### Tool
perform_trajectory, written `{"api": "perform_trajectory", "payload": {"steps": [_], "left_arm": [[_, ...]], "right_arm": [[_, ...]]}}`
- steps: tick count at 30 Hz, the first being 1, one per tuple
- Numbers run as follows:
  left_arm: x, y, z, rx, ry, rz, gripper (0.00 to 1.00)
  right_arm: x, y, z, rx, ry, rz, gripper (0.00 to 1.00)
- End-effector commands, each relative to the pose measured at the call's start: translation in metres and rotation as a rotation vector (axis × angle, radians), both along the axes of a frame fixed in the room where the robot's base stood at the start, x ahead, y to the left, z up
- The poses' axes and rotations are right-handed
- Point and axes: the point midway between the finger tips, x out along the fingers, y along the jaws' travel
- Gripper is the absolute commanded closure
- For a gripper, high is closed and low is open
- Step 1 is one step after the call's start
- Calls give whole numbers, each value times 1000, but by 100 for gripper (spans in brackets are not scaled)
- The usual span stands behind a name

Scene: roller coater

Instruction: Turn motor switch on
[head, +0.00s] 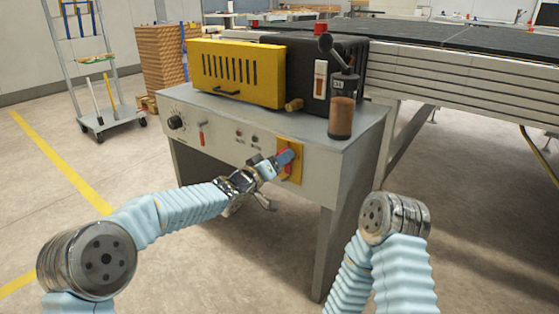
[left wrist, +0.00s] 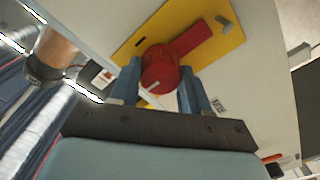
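The motor switch is a red rotary handle (left wrist: 160,72) on a yellow plate (head: 294,173) on the front panel of the grey machine table. The plate also shows in the left wrist view (left wrist: 232,38). My left gripper (head: 284,160) is at the switch, and in the left wrist view its two blue fingers (left wrist: 155,82) stand apart, one on each side of the red knob. I cannot tell whether the fingers touch it. In the head view the gripper partly covers the handle. My right arm reaches in at lower right, but its gripper is not in view.
The front panel (head: 220,137) also carries a black dial (head: 176,122), a red lever (head: 202,134) and small buttons. A yellow guard (head: 238,72) and a brown-filled cylinder (head: 341,115) stand on top. The floor in front is clear.

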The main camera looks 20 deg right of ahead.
Motion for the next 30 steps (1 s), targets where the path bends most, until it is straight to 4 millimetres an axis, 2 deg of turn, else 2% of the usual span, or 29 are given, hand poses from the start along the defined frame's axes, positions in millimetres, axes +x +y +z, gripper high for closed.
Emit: {"api": "perform_trajectory", "payload": {"steps": [1, 3, 17, 30], "left_arm": [[0, 0, 0, 0, 0, 0, 75], [0, 0, 0, 0, 0, 0, 84], [0, 0, 0, 71, -94, 1, 85], [0, 0, 0, 310, -402, 2, 85]], "right_arm": [[0, 0, 0, 0, 0, 0, 100], [0, 0, 0, 0, 0, 0, 100], [0, 0, -5, 1, 1, 0, 100], [-1, 2, -20, 5, 5, 3, 100]]}}
